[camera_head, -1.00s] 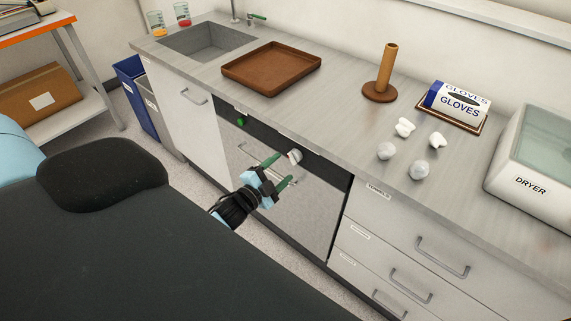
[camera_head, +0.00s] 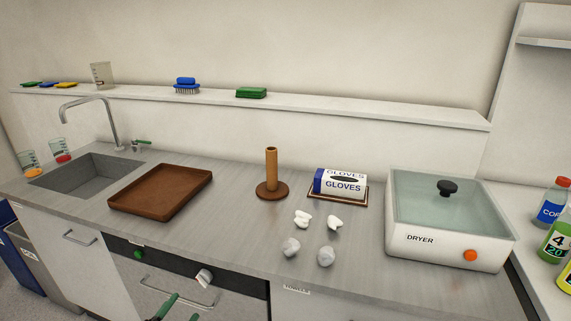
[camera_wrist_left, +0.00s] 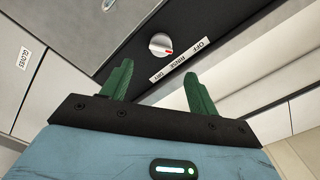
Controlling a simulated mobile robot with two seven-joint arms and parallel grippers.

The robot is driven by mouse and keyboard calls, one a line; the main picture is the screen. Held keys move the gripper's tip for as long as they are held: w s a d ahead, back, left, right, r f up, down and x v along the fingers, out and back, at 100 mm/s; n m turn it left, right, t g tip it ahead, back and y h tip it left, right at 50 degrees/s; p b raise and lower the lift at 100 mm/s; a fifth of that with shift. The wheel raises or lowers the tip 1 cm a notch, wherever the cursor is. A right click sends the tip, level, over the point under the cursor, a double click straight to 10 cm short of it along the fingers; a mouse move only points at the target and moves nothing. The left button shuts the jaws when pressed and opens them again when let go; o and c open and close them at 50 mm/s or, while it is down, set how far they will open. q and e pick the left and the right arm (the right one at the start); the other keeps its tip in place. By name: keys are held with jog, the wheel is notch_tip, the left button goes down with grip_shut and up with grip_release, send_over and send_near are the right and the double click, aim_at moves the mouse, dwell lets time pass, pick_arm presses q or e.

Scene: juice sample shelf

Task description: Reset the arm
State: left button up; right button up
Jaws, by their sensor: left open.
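My left gripper (camera_head: 178,311) shows only by its green fingertips at the bottom edge of the head view, in front of the dishwasher-like appliance (camera_head: 236,291) under the counter. In the left wrist view the left gripper (camera_wrist_left: 158,88) has its two green fingers spread apart with nothing between them. A round knob (camera_wrist_left: 161,44) with a red mark, beside a label reading OFF, RINSE, DRY, is beyond the fingers. The knob (camera_head: 204,277) also shows in the head view, just above the fingertips. My right gripper is not in view.
The counter holds a brown tray (camera_head: 160,193), a wooden peg stand (camera_head: 271,175), a gloves box (camera_head: 341,182), several white and grey lumps (camera_head: 325,256) and a dryer (camera_head: 445,244). A sink (camera_head: 86,174) is at left, bottles (camera_head: 553,205) at right. A wall shelf (camera_head: 330,109) runs behind.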

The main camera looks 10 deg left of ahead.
pick_arm(q)
jog(key=s+d+f+n+g+p, duration=0.1)
jog(key=s+d+f+n+g, duration=0.2)
jog(key=s, duration=0.6)
jog(key=s+d+f+n+g, duration=0.3)
jog(key=s+d, duration=0.4)
jog(key=s, duration=0.3)
jog(key=s+d+f+n+g+p, duration=0.1)
jog(key=s+d+f+n+g, duration=0.2)
jog(key=s, duration=0.7)
jog(key=shift+s+d+f+n+h+p, duration=0.3)
jog(key=shift+d+f+h, duration=0.1)
jog(key=shift+d, duration=0.65)
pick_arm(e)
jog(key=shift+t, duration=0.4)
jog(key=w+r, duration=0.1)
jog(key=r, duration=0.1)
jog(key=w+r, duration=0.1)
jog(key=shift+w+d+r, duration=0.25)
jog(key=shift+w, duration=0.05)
